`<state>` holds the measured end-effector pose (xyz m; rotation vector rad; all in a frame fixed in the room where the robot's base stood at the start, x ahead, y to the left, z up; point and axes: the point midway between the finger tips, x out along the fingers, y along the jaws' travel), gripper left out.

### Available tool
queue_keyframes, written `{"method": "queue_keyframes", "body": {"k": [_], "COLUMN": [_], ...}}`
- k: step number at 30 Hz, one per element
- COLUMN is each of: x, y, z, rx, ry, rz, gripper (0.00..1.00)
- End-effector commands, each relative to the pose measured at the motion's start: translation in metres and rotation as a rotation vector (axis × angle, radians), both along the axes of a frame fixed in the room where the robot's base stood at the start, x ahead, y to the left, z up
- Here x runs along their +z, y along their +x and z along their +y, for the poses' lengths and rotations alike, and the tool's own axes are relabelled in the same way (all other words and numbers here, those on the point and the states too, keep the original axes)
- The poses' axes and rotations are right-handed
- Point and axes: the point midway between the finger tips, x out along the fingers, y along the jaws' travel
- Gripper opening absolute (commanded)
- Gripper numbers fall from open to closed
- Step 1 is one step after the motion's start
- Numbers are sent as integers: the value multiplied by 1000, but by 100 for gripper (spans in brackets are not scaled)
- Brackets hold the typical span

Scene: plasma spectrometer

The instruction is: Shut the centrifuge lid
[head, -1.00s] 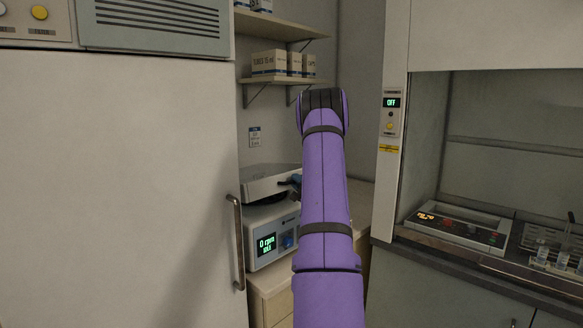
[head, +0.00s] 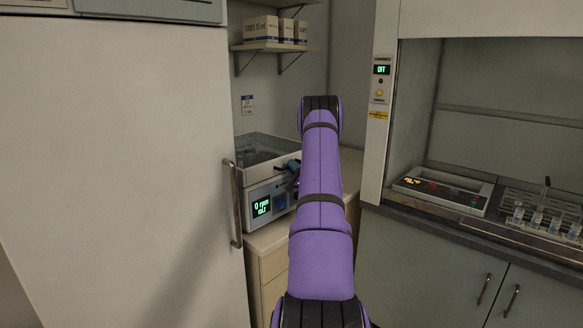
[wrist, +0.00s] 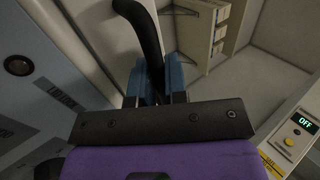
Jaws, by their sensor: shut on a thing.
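The centrifuge (head: 283,192) stands on the counter beside the fridge-like white door, its display reading "0 rpm". Its grey lid (head: 262,148) lies low over the body, nearly level; whether a small gap is left at the front cannot be told. My gripper (head: 291,166) is at the lid's front right edge, partly hidden behind my purple arm. In the wrist view my gripper's blue fingers (wrist: 160,82) are shut on a black curved handle (wrist: 140,25).
The tall white door (head: 120,150) with its bar handle (head: 235,200) is close on the left. A wall shelf (head: 275,47) with boxes is above. On the right, the fume hood holds a hotplate-like device (head: 443,191) and a rack of vials (head: 540,215).

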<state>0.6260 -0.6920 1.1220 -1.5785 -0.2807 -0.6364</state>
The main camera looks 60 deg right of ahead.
Motion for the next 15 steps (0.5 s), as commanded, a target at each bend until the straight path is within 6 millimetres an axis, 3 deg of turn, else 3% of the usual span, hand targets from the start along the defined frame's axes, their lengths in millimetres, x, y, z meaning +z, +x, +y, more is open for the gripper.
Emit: {"method": "queue_keyframes", "body": {"k": [5,6,9,15], "x": [-9,-9,-9,-6], "y": [1,1,1,0], "z": [2,2,2,1], "rx": [3,3,3,1], "ry": [15,15,15,10], "rz": [14,14,14,10], "gripper": [0,20,38,38]}}
